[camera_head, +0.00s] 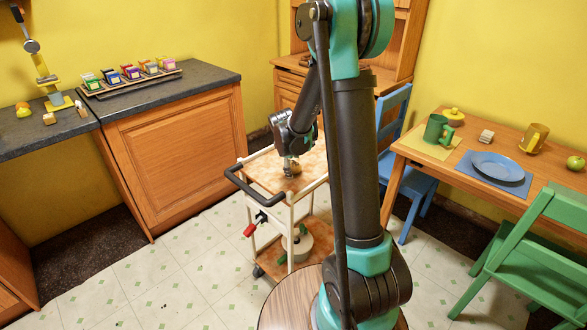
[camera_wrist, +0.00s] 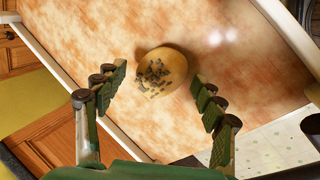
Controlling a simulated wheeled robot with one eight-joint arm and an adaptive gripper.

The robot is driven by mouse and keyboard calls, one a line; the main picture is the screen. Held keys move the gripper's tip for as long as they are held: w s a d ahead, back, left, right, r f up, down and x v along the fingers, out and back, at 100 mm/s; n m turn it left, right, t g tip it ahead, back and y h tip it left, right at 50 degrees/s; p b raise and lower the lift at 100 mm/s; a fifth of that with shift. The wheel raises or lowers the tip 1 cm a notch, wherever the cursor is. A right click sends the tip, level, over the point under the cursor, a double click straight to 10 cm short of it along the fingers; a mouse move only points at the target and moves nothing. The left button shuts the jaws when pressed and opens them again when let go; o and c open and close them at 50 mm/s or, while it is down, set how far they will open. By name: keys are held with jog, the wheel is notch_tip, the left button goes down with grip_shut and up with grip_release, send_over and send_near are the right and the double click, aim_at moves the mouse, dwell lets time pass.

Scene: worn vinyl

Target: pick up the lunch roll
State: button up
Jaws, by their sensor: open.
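The lunch roll (camera_wrist: 160,71) is a round tan bun with dark specks on top. It lies on the brown mottled top of a trolley (camera_wrist: 75,40). In the wrist view my gripper (camera_wrist: 158,84) is open, with one finger on each side of the roll and a gap on both sides. In the head view my gripper (camera_head: 289,161) points down over the trolley top (camera_head: 262,172). The roll is small there and mostly hidden by my gripper.
The trolley has a raised black handle (camera_head: 238,184) and a lower shelf holding a pale round pot (camera_head: 297,245). A grey counter (camera_head: 165,93) stands left. A wooden table (camera_head: 462,163), blue chair (camera_head: 392,130) and green chair (camera_head: 545,235) stand right.

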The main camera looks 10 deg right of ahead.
jog(key=shift+f, duration=0.15)
jog(key=shift+c, duration=0.5)
jog(key=c, duration=1.1)
